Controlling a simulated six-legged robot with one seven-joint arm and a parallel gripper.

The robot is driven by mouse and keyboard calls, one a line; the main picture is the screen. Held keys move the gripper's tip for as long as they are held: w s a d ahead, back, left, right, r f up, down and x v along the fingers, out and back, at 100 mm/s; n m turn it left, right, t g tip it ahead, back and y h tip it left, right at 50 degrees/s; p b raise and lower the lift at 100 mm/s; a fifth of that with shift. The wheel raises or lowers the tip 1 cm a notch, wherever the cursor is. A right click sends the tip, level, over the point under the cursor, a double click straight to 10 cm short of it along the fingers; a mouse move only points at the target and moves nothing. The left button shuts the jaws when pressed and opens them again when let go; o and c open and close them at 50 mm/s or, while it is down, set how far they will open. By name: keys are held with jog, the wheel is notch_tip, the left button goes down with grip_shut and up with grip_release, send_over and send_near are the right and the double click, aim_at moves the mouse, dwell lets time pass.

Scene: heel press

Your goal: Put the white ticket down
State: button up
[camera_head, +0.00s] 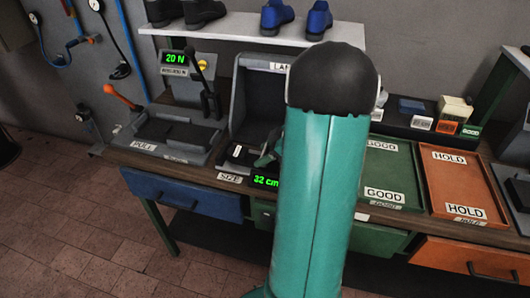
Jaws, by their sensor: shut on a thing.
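My teal arm stands across the middle of the view and covers part of the bench. The end of my gripper (265,159) shows just left of the arm, low over the dark measuring device (257,110) with the "SIZE" label and a green "32 cm" display. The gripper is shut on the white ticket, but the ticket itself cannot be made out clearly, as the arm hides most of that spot. I cannot tell whether it touches the surface below.
Right of my arm lie a green "GOOD" tray (389,170) and an orange "HOLD" tray (457,184). Small labelled boxes (447,115) stand behind them. On the left is a press (168,134) with an orange-handled lever and a "20 N" display. Shoes (277,17) stand on the shelf above.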

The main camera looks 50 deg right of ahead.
jog(key=shift+f, duration=0.15)
jog(key=o, duration=1)
